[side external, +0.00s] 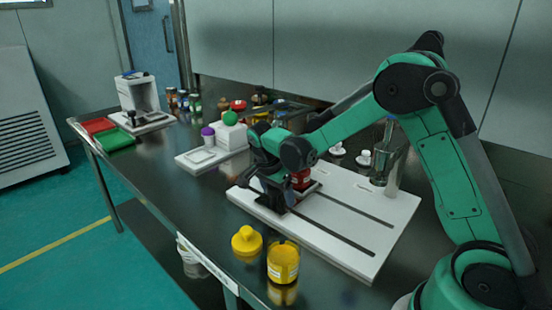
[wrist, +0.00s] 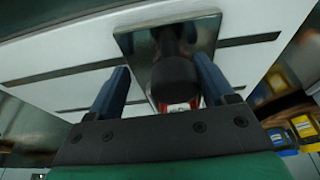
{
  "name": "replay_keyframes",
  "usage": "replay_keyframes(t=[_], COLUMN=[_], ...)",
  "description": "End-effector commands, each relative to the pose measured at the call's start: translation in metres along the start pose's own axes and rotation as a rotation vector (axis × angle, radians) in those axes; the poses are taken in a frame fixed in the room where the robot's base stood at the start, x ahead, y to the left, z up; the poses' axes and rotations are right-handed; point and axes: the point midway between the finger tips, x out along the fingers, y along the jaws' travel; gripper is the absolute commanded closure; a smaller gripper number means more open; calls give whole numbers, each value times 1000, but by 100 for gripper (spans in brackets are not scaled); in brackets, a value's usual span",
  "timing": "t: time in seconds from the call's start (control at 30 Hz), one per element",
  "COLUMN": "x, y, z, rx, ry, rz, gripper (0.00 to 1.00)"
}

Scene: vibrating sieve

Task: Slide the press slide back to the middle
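The press slide (side external: 311,188) is a small metal plate at the far left end of a white slotted board (side external: 350,225), seen partly behind my gripper (side external: 271,197) in the side view. In the wrist view the slide's metal plate (wrist: 202,30) carries a dark round knob (wrist: 175,78). My gripper (wrist: 161,65) has its two blue-grey fingers apart, one on each side of the knob, with gaps visible. A bit of red shows below the knob.
A yellow-capped piece (side external: 246,241) and a yellow jar (side external: 283,262) stand near the board's front edge. A white unit with a green knob (side external: 230,118) is behind to the left. A glass vessel (side external: 382,165) stands at the board's back. The slots to the right are clear.

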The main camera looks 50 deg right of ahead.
Motion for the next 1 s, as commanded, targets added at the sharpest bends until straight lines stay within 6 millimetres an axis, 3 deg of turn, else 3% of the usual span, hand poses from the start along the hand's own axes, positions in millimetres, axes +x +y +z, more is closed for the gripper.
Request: replay_keyframes(t=[1.0], x=[0], y=[56], z=[0], rx=[1], ry=[0], rz=[1], gripper=[26])
